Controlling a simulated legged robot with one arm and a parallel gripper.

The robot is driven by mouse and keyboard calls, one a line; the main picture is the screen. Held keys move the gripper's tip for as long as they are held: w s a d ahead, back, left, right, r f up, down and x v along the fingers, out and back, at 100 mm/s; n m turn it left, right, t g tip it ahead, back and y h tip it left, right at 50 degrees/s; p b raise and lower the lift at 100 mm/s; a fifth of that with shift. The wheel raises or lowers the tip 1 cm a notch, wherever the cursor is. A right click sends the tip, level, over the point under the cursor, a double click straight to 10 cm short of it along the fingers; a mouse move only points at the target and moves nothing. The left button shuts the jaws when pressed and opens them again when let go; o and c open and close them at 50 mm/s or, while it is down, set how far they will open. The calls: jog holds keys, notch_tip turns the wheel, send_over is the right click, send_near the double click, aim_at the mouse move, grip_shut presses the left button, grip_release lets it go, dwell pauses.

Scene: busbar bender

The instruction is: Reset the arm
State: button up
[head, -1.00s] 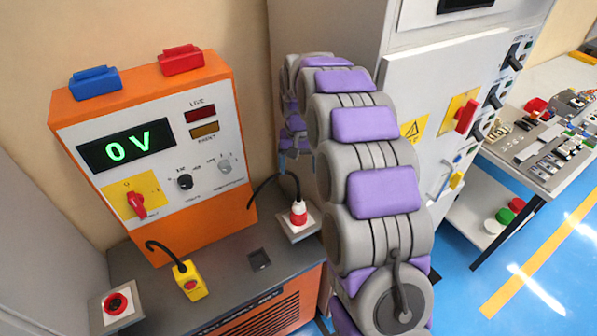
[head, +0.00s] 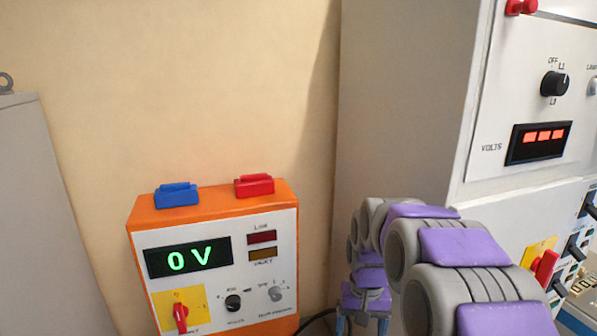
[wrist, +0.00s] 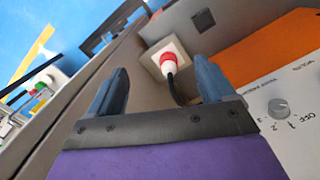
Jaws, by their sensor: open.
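My arm, purple and grey, rises at the lower right of the head view. My gripper (wrist: 158,88) shows in the wrist view with its two blue-grey fingers spread apart and nothing between them. Its fingertips also show low in the head view (head: 362,325), beside the orange unit. Beyond the fingers in the wrist view is a red and white plug (wrist: 168,62) in a pale square socket plate, with a black cable. The plug is apart from the fingers as far as I can see.
The orange power unit (head: 215,212) reads 0 V and has a red rotary switch (head: 180,312). Blue (head: 177,195) and red (head: 254,185) terminals sit on top. A tall grey cabinet (head: 400,110) stands right, close to my arm. The wall above the unit is clear.

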jog(key=s+f+n+g+b, duration=0.1)
jog(key=s+f+b, duration=0.2)
jog(key=s, duration=2.8)
jog(key=shift+s+d, duration=0.2)
jog(key=shift+s, duration=0.2)
